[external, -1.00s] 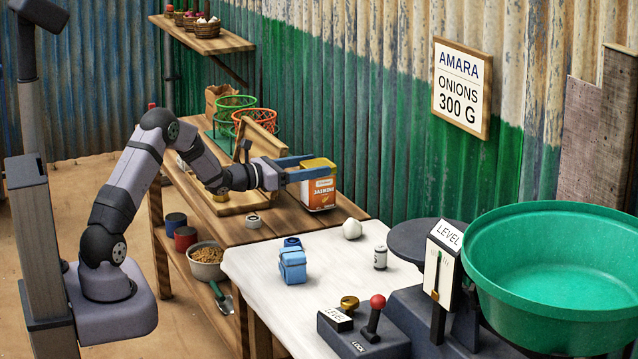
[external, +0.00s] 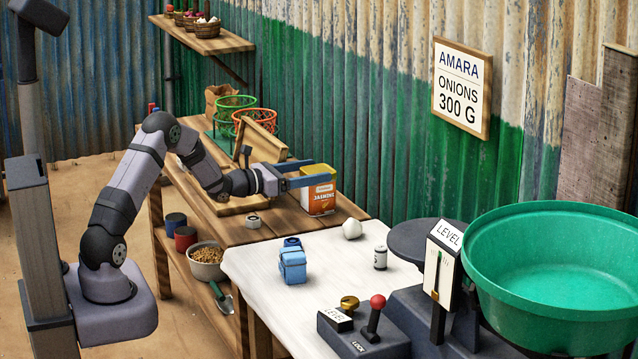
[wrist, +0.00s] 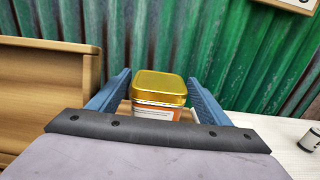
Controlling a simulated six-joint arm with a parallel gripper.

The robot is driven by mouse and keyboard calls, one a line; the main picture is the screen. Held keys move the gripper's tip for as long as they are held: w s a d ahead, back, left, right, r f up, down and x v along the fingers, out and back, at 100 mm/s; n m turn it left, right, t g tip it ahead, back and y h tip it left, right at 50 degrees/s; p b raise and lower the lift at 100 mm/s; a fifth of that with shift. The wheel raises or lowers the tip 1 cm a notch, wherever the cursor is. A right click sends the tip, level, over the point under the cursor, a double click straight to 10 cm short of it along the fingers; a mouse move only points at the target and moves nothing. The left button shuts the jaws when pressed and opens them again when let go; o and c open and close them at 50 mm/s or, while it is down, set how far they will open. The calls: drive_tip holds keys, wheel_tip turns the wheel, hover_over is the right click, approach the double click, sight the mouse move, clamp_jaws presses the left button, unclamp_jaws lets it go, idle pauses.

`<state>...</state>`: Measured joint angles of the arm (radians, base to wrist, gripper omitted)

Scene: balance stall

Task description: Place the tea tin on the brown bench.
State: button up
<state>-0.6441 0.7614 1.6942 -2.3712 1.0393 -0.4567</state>
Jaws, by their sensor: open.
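The tea tin (external: 319,198), orange and white with a yellow-gold lid, stands upright on the brown bench (external: 350,212), near the end by the white table. In the wrist view its gold lid (wrist: 159,85) shows between the fingers, and its lower part is mostly hidden by my gripper. My gripper (external: 321,170) is open, with its two blue fingers on either side of the tin's upper part. Narrow gaps show between the fingers and the tin in the wrist view.
A wooden stand (external: 262,140) and green and orange wire baskets (external: 235,102) are on the bench behind my wrist. A metal nut (external: 253,221) lies in front. The corrugated wall (external: 380,150) is close behind the tin. A white table (external: 330,262) with small items adjoins on the right.

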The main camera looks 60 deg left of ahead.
drive_tip(key=shift+r, duration=0.25)
drive_tip(key=s, duration=1.2)
drive_tip(key=shift+f+b, duration=0.15)
drive_tip(key=shift+b, duration=0.15)
